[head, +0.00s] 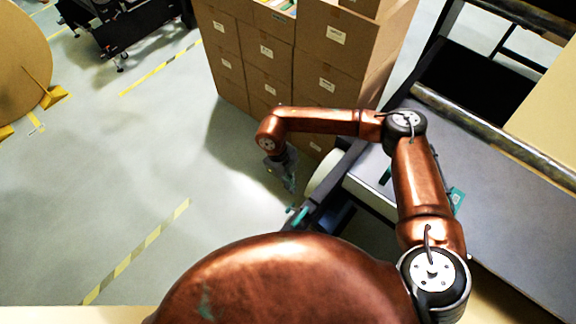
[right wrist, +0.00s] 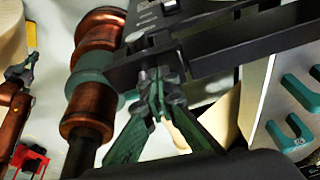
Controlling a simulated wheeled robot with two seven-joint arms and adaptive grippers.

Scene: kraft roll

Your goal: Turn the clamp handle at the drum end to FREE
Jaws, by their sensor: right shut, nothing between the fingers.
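My right gripper (head: 290,188) hangs from the copper arm near the left end of the grey machine in the head view. In the right wrist view its green fingers (right wrist: 155,100) are together, with nothing between them, close to a dark bar (right wrist: 205,52). A small teal part (head: 298,216) lies just below the gripper on the machine's dark frame; I cannot tell whether it is the clamp handle. No FREE marking is readable. A pale roll or drum end (head: 323,174) shows beside the gripper. A green-fingered gripper, seemingly my left (right wrist: 22,72), shows small at the left edge.
Stacked cardboard boxes (head: 268,50) stand behind the arm. The grey machine bed (head: 505,205) fills the right side. A panel with teal shapes (right wrist: 297,92) is right of the fingers in the wrist view. The floor (head: 130,160) at left is open, with striped tape.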

